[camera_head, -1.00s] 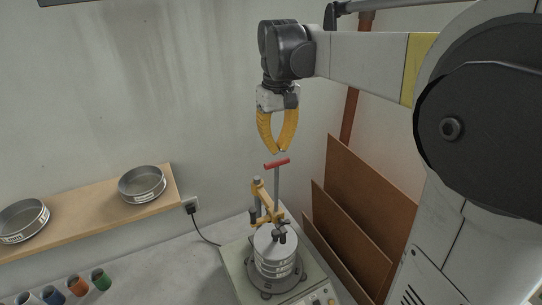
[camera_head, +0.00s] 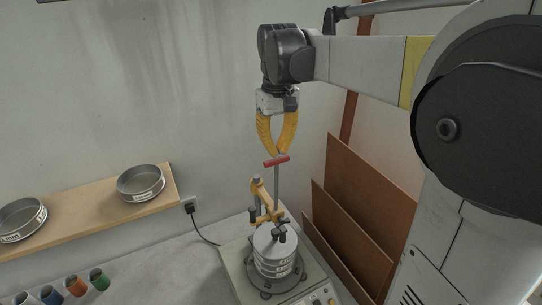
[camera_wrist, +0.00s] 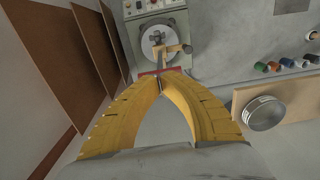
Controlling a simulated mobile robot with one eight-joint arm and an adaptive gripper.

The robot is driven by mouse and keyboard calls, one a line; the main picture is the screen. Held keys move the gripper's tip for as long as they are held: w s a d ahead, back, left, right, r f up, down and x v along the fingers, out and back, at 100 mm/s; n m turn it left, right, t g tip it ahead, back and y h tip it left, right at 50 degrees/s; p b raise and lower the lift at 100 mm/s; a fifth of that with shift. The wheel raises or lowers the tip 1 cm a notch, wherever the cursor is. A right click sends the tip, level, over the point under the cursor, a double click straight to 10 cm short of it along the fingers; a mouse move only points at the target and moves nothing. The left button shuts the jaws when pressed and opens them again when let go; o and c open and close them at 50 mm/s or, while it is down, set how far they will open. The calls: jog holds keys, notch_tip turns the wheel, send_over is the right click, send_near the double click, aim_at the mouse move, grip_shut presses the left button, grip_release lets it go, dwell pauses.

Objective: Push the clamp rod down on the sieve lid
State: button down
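The clamp rod (camera_head: 277,187) stands upright with a red T-handle (camera_head: 269,163) on top. Below it, the sieve stack with its round lid (camera_head: 262,240) sits on the shaker machine (camera_head: 240,276). The rod's lower end is hard to make out.
A wooden shelf (camera_head: 90,217) at left holds two sieves (camera_head: 140,182). Several coloured cups (camera_head: 75,286) stand on the concrete bench (camera_head: 150,270). Brown boards (camera_head: 360,205) lean close on the machine's right. A plug and cable (camera_head: 190,206) are on the wall behind.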

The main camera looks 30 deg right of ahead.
aim_at(277, 164)
jog(key=shift+f+b, duration=2.3)
jog(key=shift+f, duration=1.25)
jog(key=shift+r, duration=0.1)
jog(key=shift+r+p, duration=2.6)
jog(key=shift+r, duration=0.95)
jog(key=s+a+f+t+b, duration=0.2)
jog(key=s+f+b, duration=0.3)
jog(key=f+b, duration=0.5)
jog(key=s+a+f+t+b, duration=0.2)
jog(key=s+a+f+b, duration=0.3)
jog(key=f+b, duration=0.6)
jog(key=s+a+f+t+b, duration=0.3)
jog(key=s+f+b, duration=0.2)
jog(key=f+b, duration=0.6)
notch_tip(277, 164, down, 6)
jog(key=shift+a+f, duration=0.15)
